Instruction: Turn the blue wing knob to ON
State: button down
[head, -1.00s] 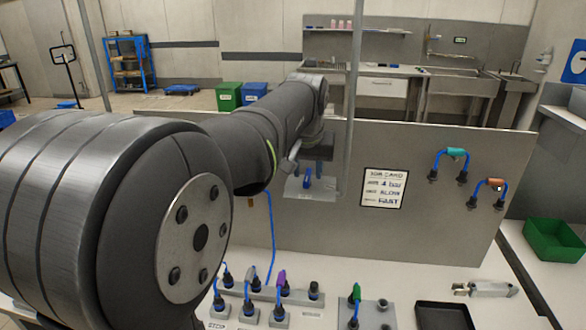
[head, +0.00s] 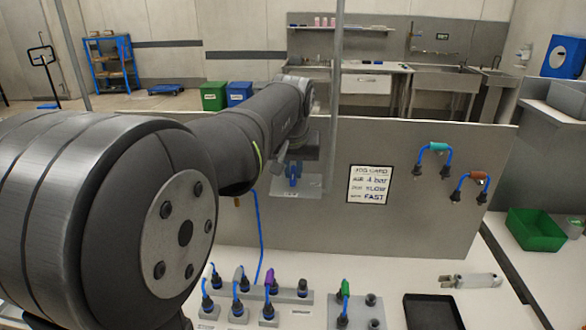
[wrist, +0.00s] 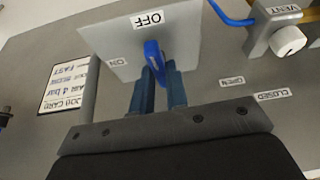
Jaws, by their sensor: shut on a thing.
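The blue wing knob (wrist: 152,50) is mounted on a grey plate (wrist: 183,38), which also shows in the head view (head: 310,188). An OFF label (wrist: 148,19) is at the plate's top edge in the wrist view, and an ON label (wrist: 115,62) is at its left. The wing stands nearly upright in that view, its upper end toward OFF. In the head view my gripper (head: 292,178) is at the plate, small and partly behind my arm.
A job card (head: 367,185) is on the panel right of the plate. A VENT valve with a white knob (wrist: 288,40) and OPEN and CLOSED labels are right of the knob in the wrist view. Hose plugs, a black tray (head: 433,312) and a green bin (head: 535,232) are on the bench.

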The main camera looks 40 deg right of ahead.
jog(key=n+y, duration=0.1)
jog(key=n, duration=0.2)
jog(key=n+t+y, duration=0.1)
jog(key=n, duration=0.2)
jog(key=shift+d+n, duration=0.2)
jog(key=shift+n, duration=0.1)
dwell(0.3)
jog(key=c, duration=1.4)
grip_release()
jog(key=shift+s, duration=0.1)
jog(key=shift+c, duration=0.2)
jog(key=shift+r, duration=0.15)
jog(key=d+v, duration=0.1)
jog(key=v, duration=1.6)
jog(key=shift+s+a, duration=0.25)
